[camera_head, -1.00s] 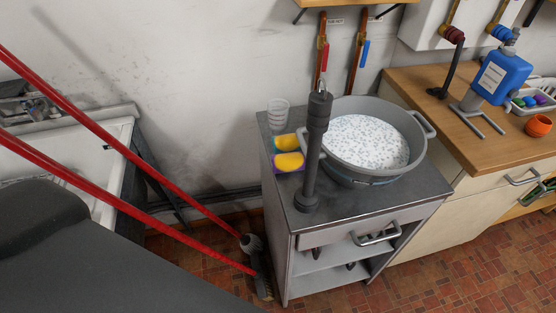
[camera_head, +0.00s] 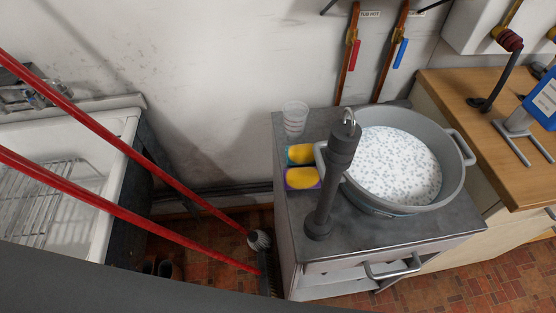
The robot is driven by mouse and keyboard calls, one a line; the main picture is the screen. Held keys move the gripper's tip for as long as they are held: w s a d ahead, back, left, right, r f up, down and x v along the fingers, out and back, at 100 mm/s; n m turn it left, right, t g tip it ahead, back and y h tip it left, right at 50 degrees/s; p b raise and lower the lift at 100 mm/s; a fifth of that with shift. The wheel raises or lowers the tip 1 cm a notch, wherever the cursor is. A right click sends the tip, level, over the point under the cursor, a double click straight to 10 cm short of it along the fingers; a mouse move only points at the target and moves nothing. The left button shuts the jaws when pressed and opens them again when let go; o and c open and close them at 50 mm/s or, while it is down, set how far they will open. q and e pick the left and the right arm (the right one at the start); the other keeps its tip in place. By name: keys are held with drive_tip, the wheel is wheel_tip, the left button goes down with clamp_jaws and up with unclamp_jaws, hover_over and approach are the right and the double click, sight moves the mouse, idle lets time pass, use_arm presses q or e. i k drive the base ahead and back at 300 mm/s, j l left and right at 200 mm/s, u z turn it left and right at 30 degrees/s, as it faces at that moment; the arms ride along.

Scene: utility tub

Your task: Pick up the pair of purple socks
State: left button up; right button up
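I cannot make out a pair of purple socks in the head view. A small purple item (camera_head: 303,178) with a yellow top lies on the grey cabinet top, beside a similar teal and yellow item (camera_head: 300,154); they look like sponges or packs, not socks. Neither of my grippers is in view.
The grey cabinet (camera_head: 420,235) holds a round tub (camera_head: 458,175) of speckled white contents, a dark upright cylinder (camera_head: 330,185) and a clear cup (camera_head: 294,118). A wooden counter (camera_head: 470,125) is at right, a white sink (camera_head: 110,125) at left. Red poles (camera_head: 120,210) cross the left.

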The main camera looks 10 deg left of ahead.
sight(306, 178)
drive_tip(key=k+j+u, duration=0.1)
drive_tip(key=j, duration=0.4)
drive_tip(key=k+j+u, duration=0.1)
drive_tip(key=j, duration=0.35)
drive_tip(key=k+j+u, duration=0.1)
drive_tip(key=j, duration=0.4)
drive_tip(key=k+j, duration=0.1)
drive_tip(key=j, duration=0.4)
drive_tip(key=u, duration=0.05)
